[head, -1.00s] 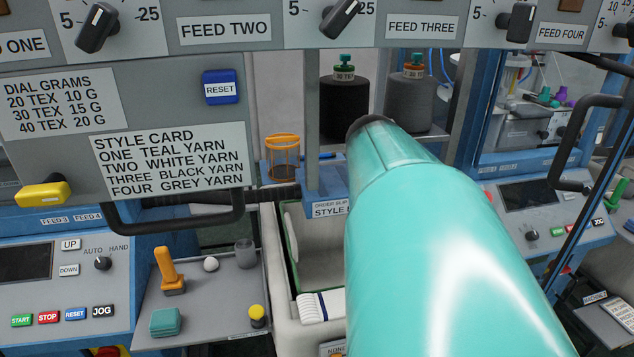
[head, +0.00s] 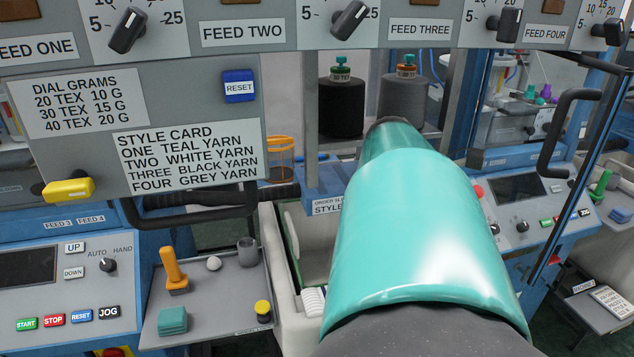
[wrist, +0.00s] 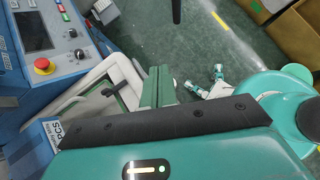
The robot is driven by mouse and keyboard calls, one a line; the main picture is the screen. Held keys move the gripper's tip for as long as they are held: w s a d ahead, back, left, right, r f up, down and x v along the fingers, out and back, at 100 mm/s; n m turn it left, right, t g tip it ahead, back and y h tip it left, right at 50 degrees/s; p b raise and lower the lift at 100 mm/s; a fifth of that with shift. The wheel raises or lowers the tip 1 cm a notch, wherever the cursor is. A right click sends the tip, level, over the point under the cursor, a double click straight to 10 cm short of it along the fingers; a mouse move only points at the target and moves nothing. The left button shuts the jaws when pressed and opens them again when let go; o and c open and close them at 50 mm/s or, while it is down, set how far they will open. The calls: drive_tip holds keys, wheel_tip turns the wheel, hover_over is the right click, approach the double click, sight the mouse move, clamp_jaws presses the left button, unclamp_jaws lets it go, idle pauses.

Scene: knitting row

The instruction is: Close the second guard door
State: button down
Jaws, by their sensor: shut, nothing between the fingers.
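A guard door with a dark frame edge and a black bar handle (head: 565,135) stands at the right of the head view, angled out from the machine. I cannot tell for certain that it is the second one. Another black bar handle (head: 195,218) runs along the bottom of the grey panel at the left. My teal arm fills the middle of the head view and hides my gripper there. In the wrist view my gripper (wrist: 158,76) shows as two green fingers side by side, shut and empty, apart from any handle, above the pale bin.
A control panel with a red stop button (wrist: 44,66) is at the wrist view's upper left. A grey tray (head: 215,300) with small items and a pale bin (head: 283,300) lie below the panel. Green floor (wrist: 215,50) is open at the wrist view's upper middle.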

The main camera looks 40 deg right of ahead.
drive_tip(key=s+d+f, duration=0.5)
drive_tip(key=s+d, duration=0.1)
drive_tip(key=shift+s+d+f, duration=0.15)
drive_tip(key=shift+s+f, duration=0.1)
drive_tip(key=shift+s, duration=0.15)
